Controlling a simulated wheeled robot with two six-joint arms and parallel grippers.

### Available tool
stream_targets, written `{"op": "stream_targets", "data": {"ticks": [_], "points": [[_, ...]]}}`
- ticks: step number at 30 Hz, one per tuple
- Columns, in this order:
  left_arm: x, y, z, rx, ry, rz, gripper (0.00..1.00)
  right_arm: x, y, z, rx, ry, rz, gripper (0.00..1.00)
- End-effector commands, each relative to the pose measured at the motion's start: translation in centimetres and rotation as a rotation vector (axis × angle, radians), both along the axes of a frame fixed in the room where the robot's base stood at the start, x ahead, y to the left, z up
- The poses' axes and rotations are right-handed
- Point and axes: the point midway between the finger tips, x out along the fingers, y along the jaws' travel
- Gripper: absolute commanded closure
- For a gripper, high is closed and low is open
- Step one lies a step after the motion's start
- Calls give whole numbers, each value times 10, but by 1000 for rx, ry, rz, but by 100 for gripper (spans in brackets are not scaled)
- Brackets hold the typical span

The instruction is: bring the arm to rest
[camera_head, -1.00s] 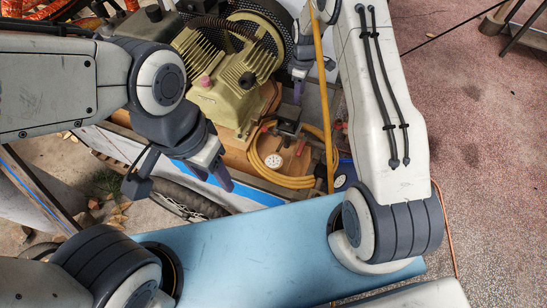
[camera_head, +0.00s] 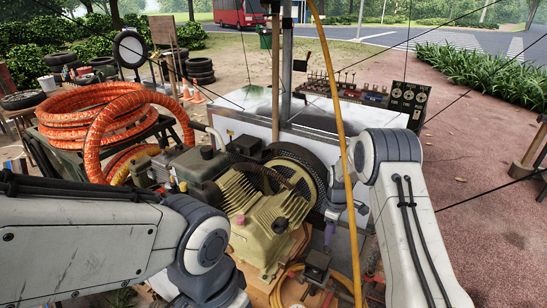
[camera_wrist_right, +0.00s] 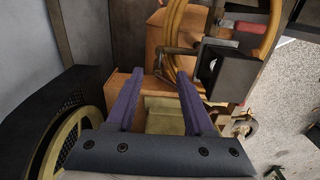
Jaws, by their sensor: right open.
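My right arm (camera_head: 385,185) reaches in from the right, bent at the elbow, with its forearm down beside the compressor. My right gripper (camera_head: 330,234) is small in the head view, just right of the olive-green compressor (camera_head: 262,225) and its black-meshed wheel (camera_head: 310,175). In the right wrist view the two purple fingers of the right gripper (camera_wrist_right: 156,82) stand apart with nothing held between them. An olive-green block (camera_wrist_right: 165,115) shows beyond the gap. My left arm (camera_head: 85,240) comes in from the left; its gripper is out of view.
A yellow hose (camera_head: 345,130) runs upright close to my right arm. A black box (camera_head: 316,264) sits on the cart below the right gripper. Orange coiled hose (camera_head: 85,120) lies at the left. A gauge panel (camera_head: 408,98) stands behind. Open pavement (camera_head: 480,180) lies right.

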Motion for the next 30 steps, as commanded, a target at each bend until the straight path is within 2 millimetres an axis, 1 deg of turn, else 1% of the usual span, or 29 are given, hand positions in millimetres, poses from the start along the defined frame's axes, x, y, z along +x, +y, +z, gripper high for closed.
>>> {"op": "stream_targets", "data": {"ticks": [2, 4, 5, 7, 8, 9, 11, 12, 15, 18, 21, 27, 28, 30], "points": [[0, 0, 0, 0, 0, 0, 47, -3, 2, 9, -1, -8, -23, 47], [0, 0, 0, 0, 0, 0, 47, -10, 4, 24, -1, -21, -72, 47], [0, 0, 0, 0, 0, 0, 47, -15, 6, 33, 0, -29, -102, 47], [0, 0, 0, 0, 0, 0, 47, -30, 11, 57, 1, -52, -191, 47], [0, 0, 0, 0, 0, 0, 47, -38, 13, 68, 3, -63, -234, 47], [0, 0, 0, 0, 0, 0, 47, -51, 16, 82, 7, -79, -296, 47], [0, 0, 0, 0, 0, 0, 47, -72, 21, 101, 15, -101, -390, 47], [0, 0, 0, 0, 0, 0, 47, -86, 24, 112, 21, -115, -452, 47], [0, 0, 0, 0, 0, 0, 47, -121, 30, 134, 39, -145, -591, 47], [0, 0, 0, 0, 0, 0, 47, -153, 34, 147, 58, -168, -704, 47], [0, 0, 0, 0, 0, 0, 47, -181, 37, 155, 77, -186, -799, 47], [0, 0, 0, 0, 0, 0, 47, -232, 41, 164, 114, -217, -967, 47], [0, 0, -1, 0, 0, 0, 47, -235, 48, 165, 118, -214, -958, 47], [0, 0, -4, 0, 0, -1, 47, -241, 70, 168, 120, -188, -885, 47]]}}
